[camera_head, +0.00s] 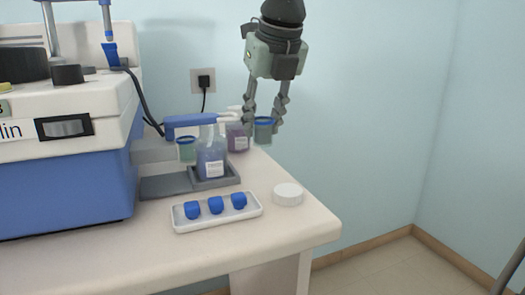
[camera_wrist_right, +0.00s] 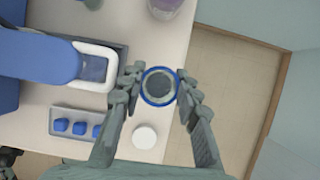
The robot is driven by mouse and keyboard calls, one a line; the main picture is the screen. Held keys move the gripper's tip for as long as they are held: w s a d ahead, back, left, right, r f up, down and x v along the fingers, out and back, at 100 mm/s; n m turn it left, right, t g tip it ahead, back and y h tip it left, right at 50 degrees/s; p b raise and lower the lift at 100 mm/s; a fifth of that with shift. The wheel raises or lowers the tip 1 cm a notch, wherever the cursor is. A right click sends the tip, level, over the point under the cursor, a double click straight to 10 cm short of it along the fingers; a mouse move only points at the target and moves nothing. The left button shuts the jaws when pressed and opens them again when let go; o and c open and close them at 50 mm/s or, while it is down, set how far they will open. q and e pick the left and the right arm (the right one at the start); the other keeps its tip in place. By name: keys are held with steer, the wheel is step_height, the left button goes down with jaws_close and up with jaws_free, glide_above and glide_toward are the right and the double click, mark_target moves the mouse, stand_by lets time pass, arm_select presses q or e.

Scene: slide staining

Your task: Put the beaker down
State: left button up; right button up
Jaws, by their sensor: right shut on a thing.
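My right gripper (camera_head: 265,122) hangs from above at the right back of the bench. It is shut on a small greenish beaker with a blue rim (camera_head: 264,132). The beaker looks upright between the two fingers. In the right wrist view the gripper (camera_wrist_right: 160,88) has a finger on each side of the beaker (camera_wrist_right: 160,87), seen from above near the bench's right edge. I cannot tell the exact gap beneath it. A similar blue-rimmed beaker (camera_head: 187,150) stands by the bottles. My left gripper is not in the head view.
A clear bottle of blue-violet liquid (camera_head: 211,160) stands on a grey tray (camera_head: 167,187), with a purple bottle (camera_head: 238,138) behind. A white tray (camera_head: 218,223) with blue blocks and a white round lid (camera_head: 288,194) lie in front. A blue-white machine (camera_head: 65,180) fills the left.

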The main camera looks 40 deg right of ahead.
mark_target(263, 145)
step_height(263, 145, down, 5)
steer(key=shift+r, duration=0.1)
steer(key=shift+f, duration=0.35)
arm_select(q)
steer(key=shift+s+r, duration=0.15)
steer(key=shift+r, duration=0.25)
arm_select(e)
steer(key=shift+b, duration=0.35)
steer(key=o, duration=1)
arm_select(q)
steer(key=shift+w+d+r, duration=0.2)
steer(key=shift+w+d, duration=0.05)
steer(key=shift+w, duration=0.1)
